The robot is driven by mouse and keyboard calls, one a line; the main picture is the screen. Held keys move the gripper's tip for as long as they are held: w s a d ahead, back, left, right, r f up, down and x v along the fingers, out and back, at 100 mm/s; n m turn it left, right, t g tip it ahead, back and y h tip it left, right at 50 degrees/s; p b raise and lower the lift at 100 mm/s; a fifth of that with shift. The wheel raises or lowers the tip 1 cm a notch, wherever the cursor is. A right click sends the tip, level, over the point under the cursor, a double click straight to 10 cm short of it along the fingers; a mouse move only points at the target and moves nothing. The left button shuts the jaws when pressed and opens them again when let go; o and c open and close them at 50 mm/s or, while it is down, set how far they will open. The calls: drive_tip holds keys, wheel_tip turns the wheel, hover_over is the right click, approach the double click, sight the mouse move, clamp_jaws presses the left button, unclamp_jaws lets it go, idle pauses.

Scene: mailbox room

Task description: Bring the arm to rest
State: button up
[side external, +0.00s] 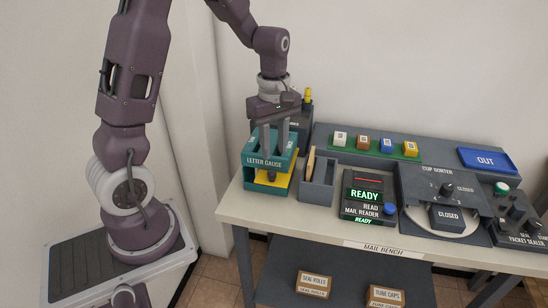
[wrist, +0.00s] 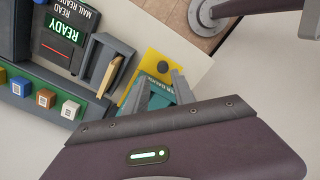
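My gripper (side external: 274,150) points down over the letter gauge (side external: 264,162) at the left end of the mail bench. Its two fingers are apart, and I see nothing held between them. In the side view the fingertips overlap the gauge's teal top; I cannot tell whether they touch it. The wrist view shows my gripper (wrist: 160,84) with spread fingers in front of the teal gauge (wrist: 160,99) and its yellow plate (wrist: 154,66). My arm bends down from above, from its base at the left.
A grey holder (side external: 318,185) with a tan piece stands right of the gauge. The mail reader (side external: 368,198) shows READY. Several coloured blocks sit on a green strip (side external: 348,149) behind. The cup sorter (side external: 440,185) and blue OUT tray (side external: 487,158) are further right. Air above the bench is clear.

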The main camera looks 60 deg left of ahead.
drive_tip(key=shift+r, duration=0.1)
drive_tip(key=s+d+r+m+t, duration=0.2)
drive_tip(key=s+d+r+m, duration=0.3)
drive_tip(key=d+r+m, duration=0.3)
drive_tip(key=s+d+r+m+t, duration=0.1)
drive_tip(key=s+d+r+m, duration=0.1)
drive_tip(key=s+m, duration=0.3)
drive_tip(key=s+d+r+m+t, duration=0.2)
drive_tip(key=s+r+m, duration=0.1)
drive_tip(key=s+m, duration=0.2)
drive_tip(key=s, duration=0.2)
drive_tip(key=shift+s+d+r+t, duration=0.2)
drive_tip(key=shift+s+d+t, duration=0.05)
drive_tip(key=shift+s+t, duration=0.1)
